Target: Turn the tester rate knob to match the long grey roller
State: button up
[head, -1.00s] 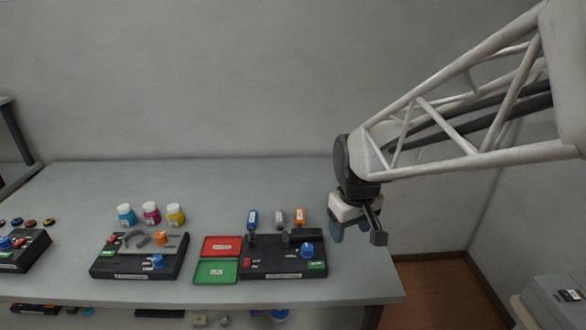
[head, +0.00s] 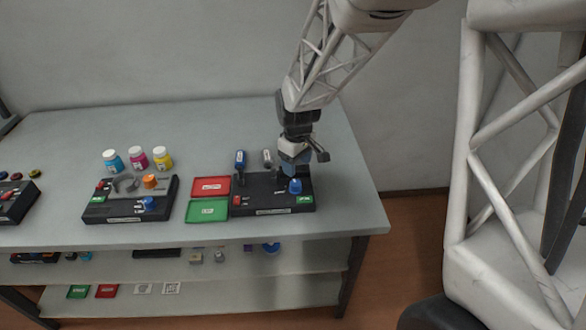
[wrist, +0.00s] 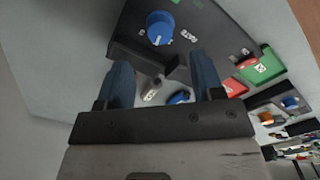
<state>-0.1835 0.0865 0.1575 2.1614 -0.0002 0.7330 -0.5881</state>
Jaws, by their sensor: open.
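The tester (head: 272,208) is a black box at the right of the bench in the head view. Its blue rate knob (head: 295,186) stands near its right end. In the wrist view the knob (wrist: 160,27) is beyond my fingertips, beside a RATE label. My gripper (head: 304,162) is open and empty, above the tester's back right, close to the knob but apart from it. Both fingers also show in the wrist view (wrist: 160,62). A grey roller (head: 267,158) and a blue one (head: 241,158) stand behind the tester. The orange one is hidden. The knob's setting is too small to read.
A red tray (head: 211,187) and a green tray (head: 207,210) lie left of the tester. Another black device (head: 125,212) with a blue knob is further left, with cyan, magenta and yellow bottles (head: 137,159) behind it. The bench (head: 345,195) is clear right of the tester.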

aim_at(296, 183)
jog(key=shift+w+a+f, duration=0.15)
jog(key=shift+w+f, duration=0.05)
jog(key=shift+f, duration=0.1)
jog(key=shift+f, duration=0.1)
jog(key=shift+f, duration=3.8)
jog(key=c, duration=0.9)
